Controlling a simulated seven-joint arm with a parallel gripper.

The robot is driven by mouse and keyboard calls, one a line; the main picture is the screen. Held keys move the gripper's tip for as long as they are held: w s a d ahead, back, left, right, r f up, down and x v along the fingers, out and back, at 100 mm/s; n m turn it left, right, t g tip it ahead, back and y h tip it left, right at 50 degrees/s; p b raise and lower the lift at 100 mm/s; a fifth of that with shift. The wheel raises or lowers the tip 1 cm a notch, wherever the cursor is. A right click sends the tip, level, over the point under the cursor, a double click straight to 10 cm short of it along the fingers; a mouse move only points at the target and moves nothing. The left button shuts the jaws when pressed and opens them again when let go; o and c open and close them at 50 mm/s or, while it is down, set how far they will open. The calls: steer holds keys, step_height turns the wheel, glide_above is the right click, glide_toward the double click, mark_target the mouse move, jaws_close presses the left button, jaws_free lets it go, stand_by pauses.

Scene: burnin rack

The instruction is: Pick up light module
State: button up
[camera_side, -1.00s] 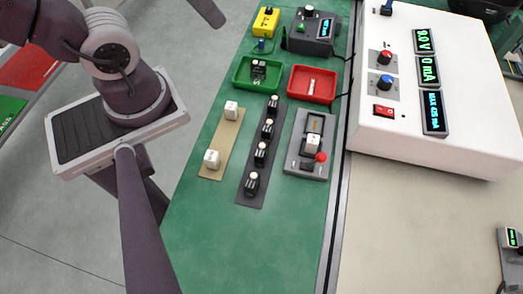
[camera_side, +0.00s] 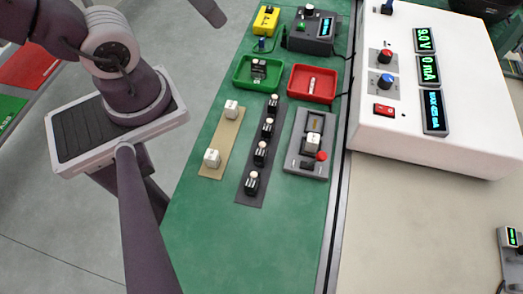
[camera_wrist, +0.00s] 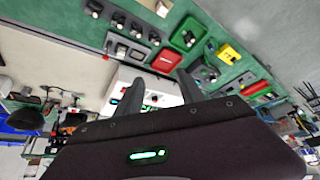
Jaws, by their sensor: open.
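Which piece is the light module is not clear from its looks. Several black modules with pale round tops stand in a row on a dark strip (camera_side: 247,196). Another white-topped module (camera_side: 313,141) sits in a grey fixture (camera_side: 300,172). A dark module (camera_side: 259,68) lies in the green tray (camera_side: 244,84). My gripper (camera_wrist: 162,76) is open and empty in the wrist view, well away from the modules.
A red tray (camera_side: 297,97) holds a small pale piece. A yellow box (camera_side: 265,20) and a dark meter (camera_side: 313,32) stand at the back. A large white power supply (camera_side: 460,100) blocks the right. The green bench's near end (camera_side: 250,255) is clear.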

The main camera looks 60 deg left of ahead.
steer(key=w+d+f+n+g+y, duration=0.1)
steer(key=w+f+n+g, duration=0.15)
steer(key=w+f, duration=0.2)
steer(key=n+g+h, duration=0.1)
steer(key=n+g, duration=0.2)
steer(key=n, duration=0.3)
glide_above(261, 148)
steer(key=f, duration=1.8)
steer(key=shift+s+d+f, duration=0.15)
steer(key=shift+s+f, duration=0.05)
steer(key=shift+n, duration=0.25)
steer(key=f, duration=0.7)
steer(key=shift+w, duration=0.2)
steer(key=shift+r, duration=0.1)
jaws_close()
